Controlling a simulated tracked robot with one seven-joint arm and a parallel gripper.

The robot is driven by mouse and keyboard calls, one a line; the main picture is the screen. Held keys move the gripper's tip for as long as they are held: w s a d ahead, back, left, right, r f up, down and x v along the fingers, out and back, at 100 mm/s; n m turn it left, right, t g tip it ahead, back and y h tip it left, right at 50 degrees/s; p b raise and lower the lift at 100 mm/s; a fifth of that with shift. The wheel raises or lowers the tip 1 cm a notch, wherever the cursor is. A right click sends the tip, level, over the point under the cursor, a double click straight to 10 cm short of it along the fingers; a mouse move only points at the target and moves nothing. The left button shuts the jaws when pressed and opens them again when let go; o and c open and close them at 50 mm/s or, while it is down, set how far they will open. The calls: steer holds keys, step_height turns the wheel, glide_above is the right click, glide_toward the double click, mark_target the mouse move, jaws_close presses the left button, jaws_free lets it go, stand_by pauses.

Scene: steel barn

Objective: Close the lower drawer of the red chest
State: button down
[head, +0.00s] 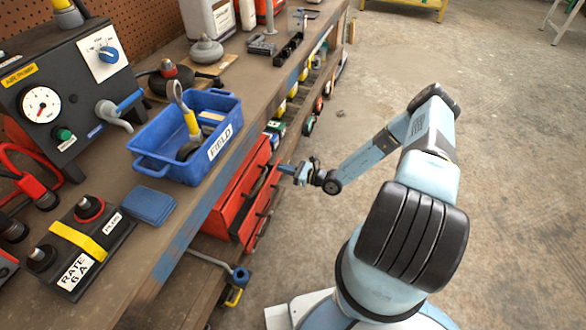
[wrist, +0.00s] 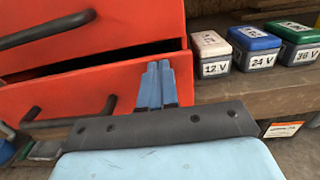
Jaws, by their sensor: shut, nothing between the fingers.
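The red chest (head: 228,203) stands under the workbench edge in the head view, with dark handles on its front. In the wrist view its upper drawer (wrist: 130,22) is at top left. The lower drawer (wrist: 70,92) is below it, with a dark handle (wrist: 112,104) and a dark gap along its top, so it looks partly pulled out. My gripper (head: 283,167) is at the chest's far front corner in the head view. In the wrist view my gripper (wrist: 157,68) has its blue fingers together and empty, overlapping the lower drawer's right end. I cannot tell whether they touch it.
Battery packs in white (wrist: 210,45), blue (wrist: 254,40) and green (wrist: 297,35) stand on a wooden shelf (wrist: 235,88) right of the chest. A blue bin (head: 160,145) sits on the bench above. The concrete floor (head: 500,120) on the right is open.

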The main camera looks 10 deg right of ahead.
steer(key=v, duration=1.4)
glide_toward(274, 172)
steer(key=x, duration=0.7)
steer(key=shift+x, duration=1.3)
steer(key=shift+s+d, duration=0.1)
steer(key=shift+d, duration=0.05)
